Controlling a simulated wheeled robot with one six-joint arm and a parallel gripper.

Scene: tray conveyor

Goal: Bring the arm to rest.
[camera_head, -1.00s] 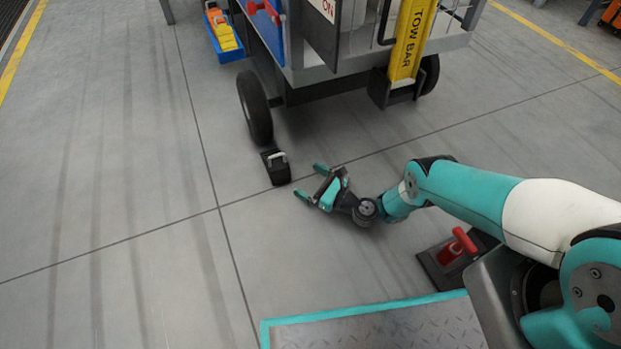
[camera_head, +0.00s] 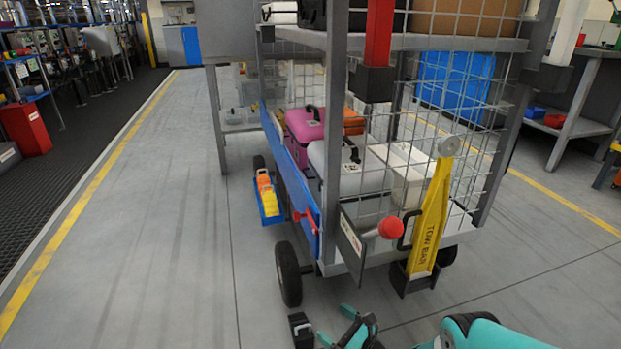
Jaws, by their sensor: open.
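My gripper (camera_head: 337,325) shows at the bottom edge of the head view, teal and black, with its two fingers apart and nothing seen between them. Part of it and most of my arm lie below the frame.
A wire-sided cart (camera_head: 335,262) loaded with cases stands ahead, with a yellow tow bar (camera_head: 430,225) upright at its front. A blue holder (camera_head: 268,208) hangs on its left side. Open floor (camera_head: 150,240) lies to the left.

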